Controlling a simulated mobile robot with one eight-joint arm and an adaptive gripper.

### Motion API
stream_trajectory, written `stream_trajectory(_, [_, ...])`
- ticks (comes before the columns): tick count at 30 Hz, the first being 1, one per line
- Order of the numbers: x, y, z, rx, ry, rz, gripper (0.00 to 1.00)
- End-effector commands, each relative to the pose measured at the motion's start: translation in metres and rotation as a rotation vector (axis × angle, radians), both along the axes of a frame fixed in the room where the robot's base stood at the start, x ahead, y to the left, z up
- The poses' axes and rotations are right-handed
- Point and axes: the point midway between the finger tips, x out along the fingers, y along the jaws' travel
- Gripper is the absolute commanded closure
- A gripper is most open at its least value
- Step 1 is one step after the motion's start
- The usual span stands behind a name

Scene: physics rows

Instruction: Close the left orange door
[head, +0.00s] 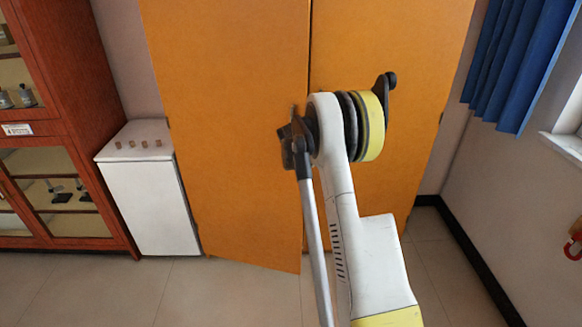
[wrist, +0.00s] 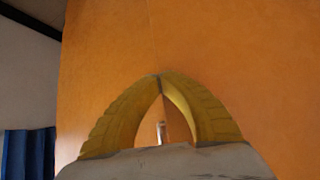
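The left orange door (head: 225,130) of a tall cabinet stands slightly ajar in the head view. Its lower free corner juts out toward me, past the line of the right orange door (head: 420,60). My arm covers much of the right door and part of the seam. My gripper's fingers are hidden behind the arm in the head view. In the wrist view my gripper (wrist: 160,76) shows two yellow fingers with their tips together, in front of an orange surface (wrist: 230,60). A small pale upright thing (wrist: 161,132) shows between the fingers; I cannot tell what it is.
A white low cabinet (head: 150,195) with small items on top stands left of the orange cabinet. A reddish wooden glass-fronted cabinet (head: 85,120) is farther left. Blue curtains (head: 515,60) hang at the right. The tiled floor (head: 230,295) in front is clear.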

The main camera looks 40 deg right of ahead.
Motion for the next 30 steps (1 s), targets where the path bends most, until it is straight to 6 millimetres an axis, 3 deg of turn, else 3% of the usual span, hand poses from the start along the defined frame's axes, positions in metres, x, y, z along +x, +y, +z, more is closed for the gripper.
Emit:
stream_trajectory(1, [0.009, -0.014, 0.001, 0.001, -0.001, 0.02, 1.0])
stream_trajectory(6, [0.038, -0.046, 0.0, 0.001, -0.001, 0.094, 1.0])
stream_trajectory(12, [0.062, -0.069, 0.0, 0.0, 0.001, 0.152, 1.0])
stream_trajectory(19, [0.075, -0.08, 0.0, 0.0, 0.001, 0.182, 1.0])
stream_trajectory(30, [0.076, -0.081, 0.0, 0.0, 0.003, 0.186, 1.0])
